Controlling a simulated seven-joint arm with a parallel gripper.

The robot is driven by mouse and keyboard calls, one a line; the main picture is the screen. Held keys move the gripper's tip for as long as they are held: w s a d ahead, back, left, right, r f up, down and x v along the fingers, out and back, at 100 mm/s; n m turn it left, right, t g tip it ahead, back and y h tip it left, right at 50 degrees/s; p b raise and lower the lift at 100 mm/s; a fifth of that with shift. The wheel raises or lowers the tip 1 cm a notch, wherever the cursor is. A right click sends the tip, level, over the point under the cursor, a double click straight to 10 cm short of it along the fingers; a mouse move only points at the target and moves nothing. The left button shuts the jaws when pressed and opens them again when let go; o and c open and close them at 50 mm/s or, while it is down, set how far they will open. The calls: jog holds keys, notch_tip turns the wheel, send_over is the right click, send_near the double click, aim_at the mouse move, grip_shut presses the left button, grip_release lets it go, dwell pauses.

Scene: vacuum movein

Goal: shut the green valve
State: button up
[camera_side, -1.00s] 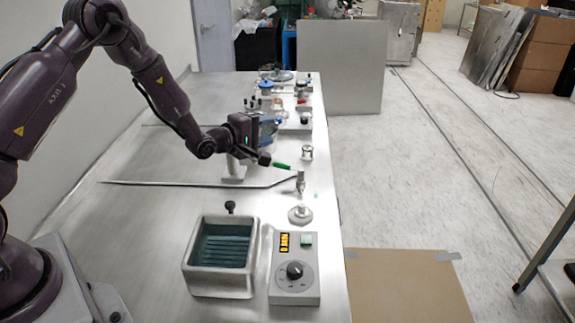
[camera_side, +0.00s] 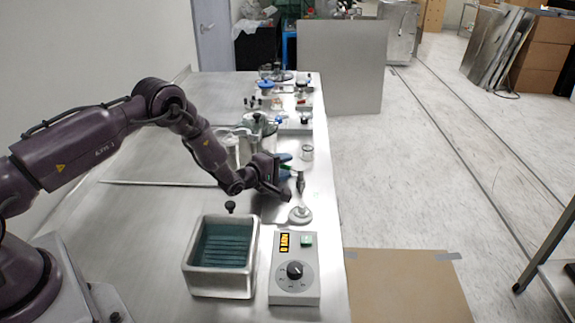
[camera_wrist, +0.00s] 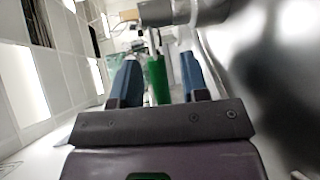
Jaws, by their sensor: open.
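The green valve handle (camera_wrist: 157,80) lies between the two blue fingers of my gripper (camera_wrist: 158,64) in the wrist view. Small gaps show on both sides of it, so the jaws are open around the handle and not closed on it. A metal fitting (camera_wrist: 185,10) is just beyond the fingertips. In the side view my gripper (camera_side: 286,172) is low at the table's right edge, beside the upright metal valve stem (camera_side: 300,184). The gripper largely hides the green handle in that view.
A metal bath (camera_side: 222,284) and a control box with a dial (camera_side: 294,285) stand in front of my gripper. A round metal foot (camera_side: 300,215) is near the right edge. Glassware (camera_side: 258,124) and small fittings stand behind.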

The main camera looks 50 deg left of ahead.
jog(key=shift+w+f, duration=0.15)
jog(key=shift+w, duration=0.6)
grip_shut()
jog(key=shift+s+d+n+g+y, duration=0.1)
jog(key=shift+s+n+g+y, duration=0.15)
jog(key=shift+n+y, duration=0.65)
jog(key=shift+s+d+n+g+y, duration=0.15)
jog(key=shift+s+n+y, duration=0.2)
jog(key=shift+n+y, duration=0.55)
jog(key=shift+s+a+n+g+y, duration=0.1)
jog(key=shift+s+n+g+y, duration=0.3)
jog(key=shift+y, duration=0.8)
jog(key=shift+w, duration=0.1)
grip_release()
jog(key=shift+d, duration=0.1)
